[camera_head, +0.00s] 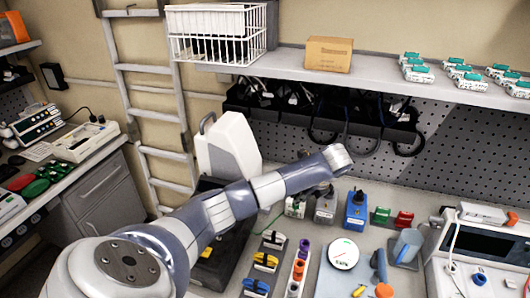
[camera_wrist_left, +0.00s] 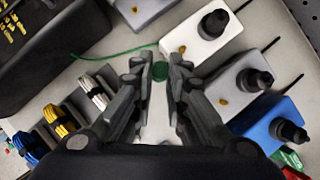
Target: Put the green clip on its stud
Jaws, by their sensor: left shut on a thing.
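The green clip (camera_wrist_left: 162,68) is small and sits between the fingertips of my left gripper (camera_wrist_left: 162,72), which is shut on it in the left wrist view. A thin green wire (camera_wrist_left: 115,52) runs off to the left near it. Just right of the fingertips is a white box (camera_wrist_left: 205,35) with a black knob and a small brass-coloured round spot (camera_wrist_left: 182,49). I cannot tell for sure whether that spot is the stud. The white box also shows in the head view (camera_head: 295,207). There my left arm hides the fingertips. My right gripper is in neither view.
A grey box (camera_head: 325,209) and a blue box (camera_head: 356,211) stand right of the white box, with green (camera_head: 381,215) and red (camera_head: 404,218) pieces beyond. A black case (camera_wrist_left: 50,40) is left of the gripper.

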